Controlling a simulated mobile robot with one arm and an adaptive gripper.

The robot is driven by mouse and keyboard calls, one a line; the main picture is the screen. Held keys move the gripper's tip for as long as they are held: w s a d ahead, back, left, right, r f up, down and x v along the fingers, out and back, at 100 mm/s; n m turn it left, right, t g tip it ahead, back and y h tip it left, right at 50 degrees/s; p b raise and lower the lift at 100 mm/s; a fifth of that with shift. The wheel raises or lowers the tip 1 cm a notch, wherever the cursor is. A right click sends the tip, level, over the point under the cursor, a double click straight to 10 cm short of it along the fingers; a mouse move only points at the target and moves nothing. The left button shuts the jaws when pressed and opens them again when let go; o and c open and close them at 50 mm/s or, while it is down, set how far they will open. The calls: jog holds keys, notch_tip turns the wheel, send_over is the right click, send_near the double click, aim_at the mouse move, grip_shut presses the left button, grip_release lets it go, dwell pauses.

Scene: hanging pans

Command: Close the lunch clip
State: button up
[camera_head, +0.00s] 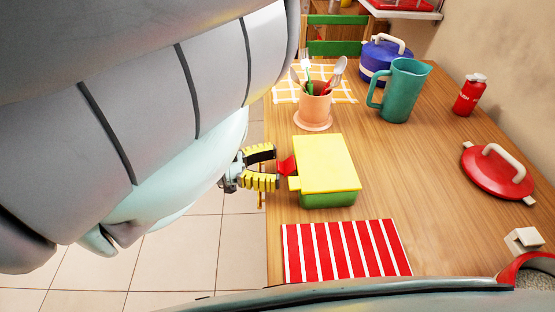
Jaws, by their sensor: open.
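The lunch box stands on the table with a yellow lid (325,163) lying over its green base (330,201). A red clip (287,166) sticks out from the left side of the box. A small yellow tab (294,183) juts from the lid just in front of it. My gripper (276,168) has yellow-and-black fingers and is open and empty, at the table's left edge. Its fingertips point right, towards the red clip, very close to it. I cannot tell whether they touch it.
A red-and-white striped cloth (345,250) lies in front of the box. A terracotta cutlery pot (315,104), a teal pitcher (401,90) and a blue pot (379,62) stand behind. A red lid (495,175) and a red bottle (469,95) are at right. Table right of the box is clear.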

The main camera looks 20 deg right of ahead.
jog(key=shift+s+d, duration=0.15)
jog(key=shift+d, duration=0.5)
